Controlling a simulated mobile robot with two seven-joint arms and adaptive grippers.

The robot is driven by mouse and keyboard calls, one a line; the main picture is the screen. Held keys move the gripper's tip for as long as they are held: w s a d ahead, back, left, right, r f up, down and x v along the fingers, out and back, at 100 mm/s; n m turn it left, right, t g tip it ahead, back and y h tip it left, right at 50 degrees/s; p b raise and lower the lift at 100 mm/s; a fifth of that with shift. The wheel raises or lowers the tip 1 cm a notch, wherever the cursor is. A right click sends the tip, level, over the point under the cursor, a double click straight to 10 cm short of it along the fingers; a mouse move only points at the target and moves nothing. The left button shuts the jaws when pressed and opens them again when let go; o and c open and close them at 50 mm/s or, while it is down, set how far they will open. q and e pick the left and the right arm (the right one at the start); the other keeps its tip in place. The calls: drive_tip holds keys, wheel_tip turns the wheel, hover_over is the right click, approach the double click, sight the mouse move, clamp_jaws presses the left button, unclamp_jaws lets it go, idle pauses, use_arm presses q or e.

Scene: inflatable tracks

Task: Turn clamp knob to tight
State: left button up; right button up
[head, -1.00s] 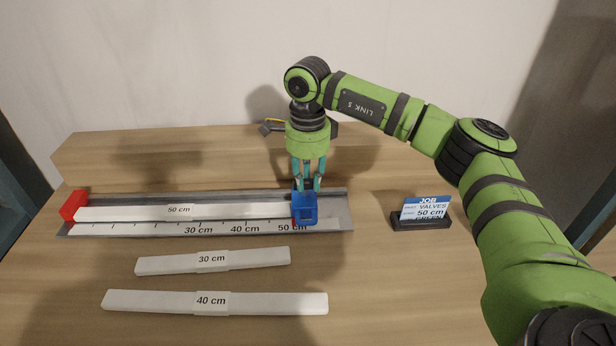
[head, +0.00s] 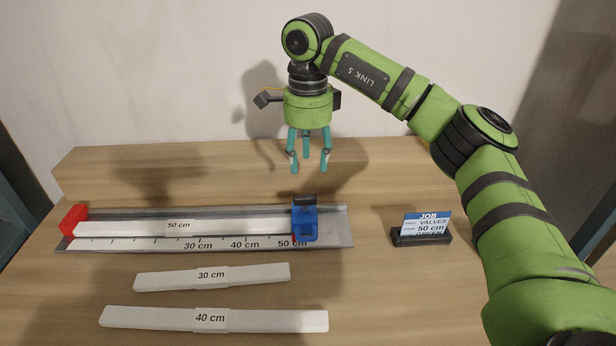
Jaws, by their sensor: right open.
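The clamp is a blue block (head: 305,222) near the right end of a grey metal track (head: 335,233), at the 50 cm mark. A dark knob (head: 304,200) sits on top of the block; its setting cannot be read. A white 50 cm strip (head: 130,226) lies in the track between a red end stop (head: 73,220) and the blue block. My right gripper (head: 308,168) is open and empty, pointing down, above and behind the block and clear of it. My left gripper is not in view.
White strips marked 30 cm (head: 250,275) and 40 cm (head: 270,319) lie in front of the track. A job card (head: 426,225) reading 50 cm stands in a black holder (head: 421,238) to the right. The wooden table between track and holder is clear.

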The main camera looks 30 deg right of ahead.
drive_tip(key=shift+r, duration=1.3)
